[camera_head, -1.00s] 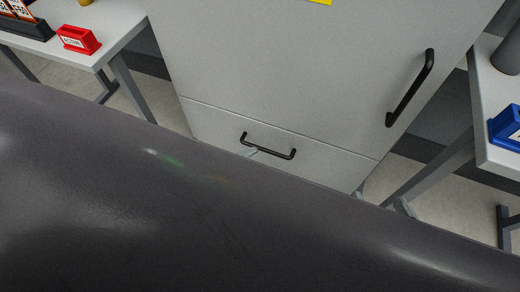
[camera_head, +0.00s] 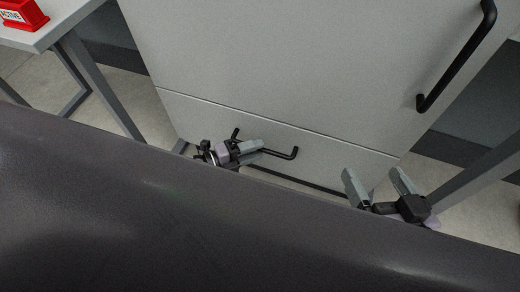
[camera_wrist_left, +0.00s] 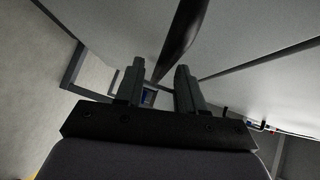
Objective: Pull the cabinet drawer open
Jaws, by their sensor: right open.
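The grey cabinet's drawer front (camera_head: 335,158) is the low panel under a thin seam in the head view; it looks flush with the cabinet. Its black bar handle (camera_head: 284,154) is partly covered by my left gripper (camera_head: 250,147). In the left wrist view, the two fingers of my left gripper (camera_wrist_left: 158,88) stand apart. The dark handle bar (camera_wrist_left: 182,38) reaches down toward the gap between them; I cannot tell if they touch it. My right gripper (camera_head: 378,182) is open and empty, to the right of the handle by the cabinet's lower right corner.
The cabinet door above (camera_head: 280,60) has a longer black handle (camera_head: 458,58). A table (camera_head: 58,22) with a red labelled holder (camera_head: 22,14) stands at the left. A grey table leg (camera_head: 480,170) slants at the right. My dark body hides the lower view.

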